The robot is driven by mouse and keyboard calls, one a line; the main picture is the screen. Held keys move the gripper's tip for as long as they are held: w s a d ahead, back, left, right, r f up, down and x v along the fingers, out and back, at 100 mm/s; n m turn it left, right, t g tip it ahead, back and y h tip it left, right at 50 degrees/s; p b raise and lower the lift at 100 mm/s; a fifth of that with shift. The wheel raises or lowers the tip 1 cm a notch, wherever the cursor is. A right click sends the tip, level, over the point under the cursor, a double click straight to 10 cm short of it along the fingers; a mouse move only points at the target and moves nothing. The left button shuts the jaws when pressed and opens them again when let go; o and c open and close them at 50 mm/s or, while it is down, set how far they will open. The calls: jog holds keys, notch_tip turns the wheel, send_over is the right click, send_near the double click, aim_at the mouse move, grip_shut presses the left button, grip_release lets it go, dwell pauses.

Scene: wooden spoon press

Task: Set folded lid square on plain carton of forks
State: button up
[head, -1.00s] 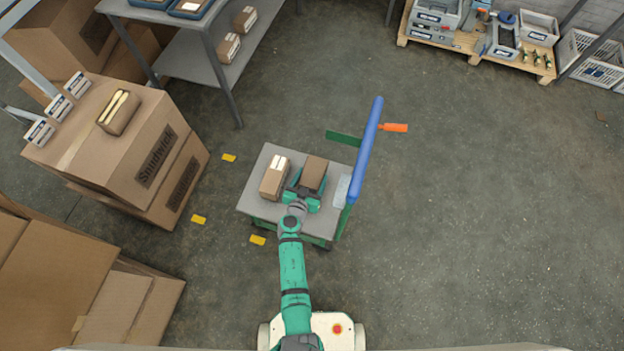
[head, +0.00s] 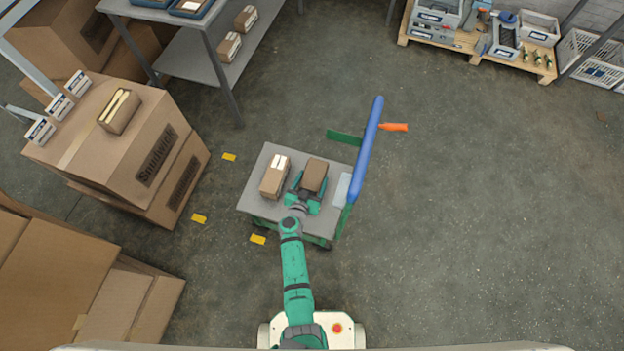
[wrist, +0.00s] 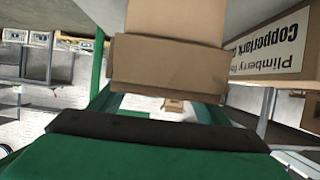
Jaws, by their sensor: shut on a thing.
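My gripper (head: 306,192) is shut on a brown folded lid (head: 315,174) over the right side of the cart top. In the wrist view, which is upside down, the lid (wrist: 170,65) sits between the fingers (wrist: 160,100). A plain brown carton (wrist: 175,20) shows against the lid, slightly narrower than it. In the head view this carton is hidden under the lid. I cannot tell whether the lid rests fully on it or is exactly square.
A second carton (head: 272,184) with a white top patch stands close left on the cart (head: 262,207). A labelled carton side (wrist: 270,45) shows in the wrist view. The cart's blue handle (head: 366,150) rises on the right. Big boxes (head: 150,150) stand left; open floor lies right.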

jog(key=o, duration=1)
jog(key=shift+o, duration=0.2)
